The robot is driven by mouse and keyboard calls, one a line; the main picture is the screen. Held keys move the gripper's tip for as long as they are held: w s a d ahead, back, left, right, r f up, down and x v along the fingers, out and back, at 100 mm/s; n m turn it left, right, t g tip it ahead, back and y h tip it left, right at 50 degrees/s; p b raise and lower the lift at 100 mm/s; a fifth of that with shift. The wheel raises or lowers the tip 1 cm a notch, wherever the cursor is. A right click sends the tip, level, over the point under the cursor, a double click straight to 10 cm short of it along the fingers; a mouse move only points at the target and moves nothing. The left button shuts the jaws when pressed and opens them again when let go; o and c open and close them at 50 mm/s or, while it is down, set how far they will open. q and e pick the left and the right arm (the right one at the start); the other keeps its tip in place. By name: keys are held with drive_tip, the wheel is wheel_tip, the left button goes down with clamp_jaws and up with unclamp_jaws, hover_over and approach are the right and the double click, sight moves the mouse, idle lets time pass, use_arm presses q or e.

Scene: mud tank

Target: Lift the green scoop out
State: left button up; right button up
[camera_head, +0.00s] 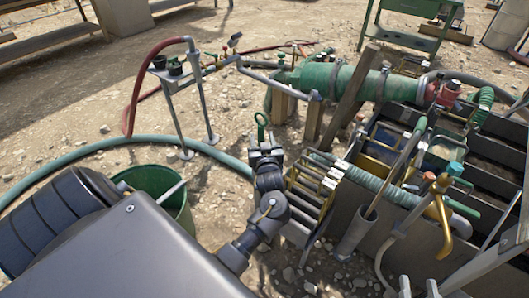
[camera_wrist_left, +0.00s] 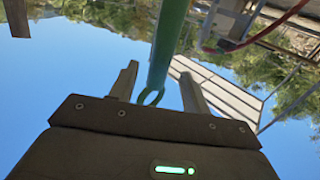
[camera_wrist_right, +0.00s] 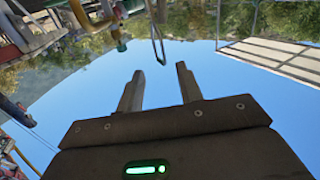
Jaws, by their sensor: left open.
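The rest of the scoop is hidden behind the gripper. In the left wrist view, the green handle (camera_wrist_left: 168,40) runs between the two spread fingers, with its ring end close to the palm. The left gripper is open around it, with gaps on both sides. My right gripper (camera_wrist_right: 159,72) shows in the right wrist view, fingers apart and nothing between them. I cannot make it out in the head view.
A rack with gold rails (camera_head: 308,190) stands right of my left gripper. Beyond it is a dark tank (camera_head: 395,215) with hoses and tools. A green bucket (camera_head: 172,187) and a green hose (camera_head: 100,148) lie left. A metal stand (camera_head: 190,100) is behind, on stony ground.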

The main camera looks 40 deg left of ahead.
sight(262, 134)
use_arm(q)
drive_tip(key=x, duration=0.3)
drive_tip(key=shift+w+a+b, duration=0.2)
drive_tip(key=shift+w+b, duration=0.05)
drive_tip(key=shift+b, duration=0.1)
clamp_jaws()
use_arm(e)
drive_tip(key=r, duration=0.1)
drive_tip(key=a+r+t+y, duration=0.1)
drive_tip(key=s+r+y, duration=0.1)
drive_tip(key=shift+a+r+n+t, duration=0.25)
drive_tip(key=shift+a+n+t, duration=0.05)
drive_tip(key=shift+a+n, duration=0.1)
